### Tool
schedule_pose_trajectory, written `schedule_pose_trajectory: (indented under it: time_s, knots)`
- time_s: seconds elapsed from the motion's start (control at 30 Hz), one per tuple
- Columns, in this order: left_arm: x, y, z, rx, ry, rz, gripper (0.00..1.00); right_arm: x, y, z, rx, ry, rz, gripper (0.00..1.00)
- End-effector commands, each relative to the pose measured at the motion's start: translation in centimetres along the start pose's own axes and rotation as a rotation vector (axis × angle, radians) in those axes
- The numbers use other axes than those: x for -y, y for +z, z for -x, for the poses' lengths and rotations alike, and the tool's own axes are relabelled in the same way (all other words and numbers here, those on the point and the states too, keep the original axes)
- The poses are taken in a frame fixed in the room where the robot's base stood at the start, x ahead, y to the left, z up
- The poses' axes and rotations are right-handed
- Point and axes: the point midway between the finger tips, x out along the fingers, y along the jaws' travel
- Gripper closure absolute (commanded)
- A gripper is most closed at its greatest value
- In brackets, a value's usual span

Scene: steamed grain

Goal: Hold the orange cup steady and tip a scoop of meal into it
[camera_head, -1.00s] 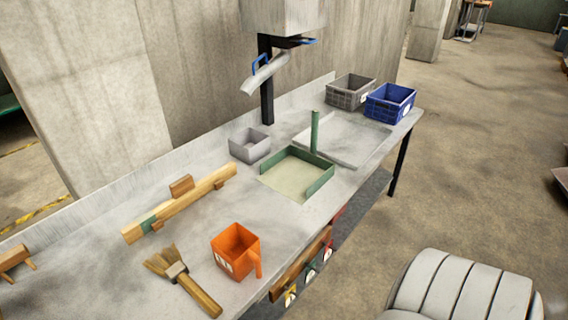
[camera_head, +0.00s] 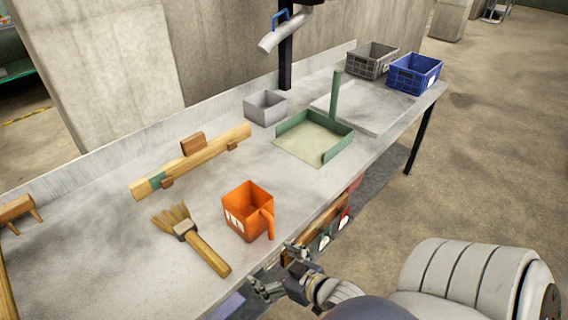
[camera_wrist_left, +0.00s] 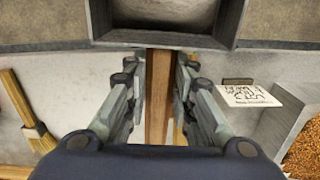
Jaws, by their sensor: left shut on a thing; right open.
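The orange cup (camera_head: 246,208) stands upright on the grey bench near its front edge, its handle towards the lower right. My right gripper (camera_head: 279,271) is open and empty, just below and to the right of the cup and apart from it. In the left wrist view my left gripper (camera_wrist_left: 158,95) is shut on a wooden handle (camera_wrist_left: 158,80). The handle runs up to a grey, dark-rimmed pan (camera_wrist_left: 238,12), apparently the scoop, only partly in view. Brown grainy meal (camera_wrist_left: 306,148) shows at the right edge. The left gripper is outside the head view.
A brush (camera_head: 205,250) lies left of the cup. A wooden bar (camera_head: 195,165) lies behind it. A green-walled tray (camera_head: 342,150), a small grey box (camera_head: 265,108), a grey crate (camera_head: 372,60) and a blue crate (camera_head: 414,73) stand farther back. A labelled grey wall (camera_wrist_left: 285,100) stands beside the meal.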

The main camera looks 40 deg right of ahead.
Motion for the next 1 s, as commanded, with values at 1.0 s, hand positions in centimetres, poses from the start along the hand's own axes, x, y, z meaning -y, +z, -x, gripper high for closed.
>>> schedule_pose_trajectory:
  time_s: [1.0]
  knots:
    - [0.0,0.0,-0.1,-0.001,0.001,0.000,1.00,-5.4,-12.2,-2.4,-0.471,0.011,-0.016,0.00]
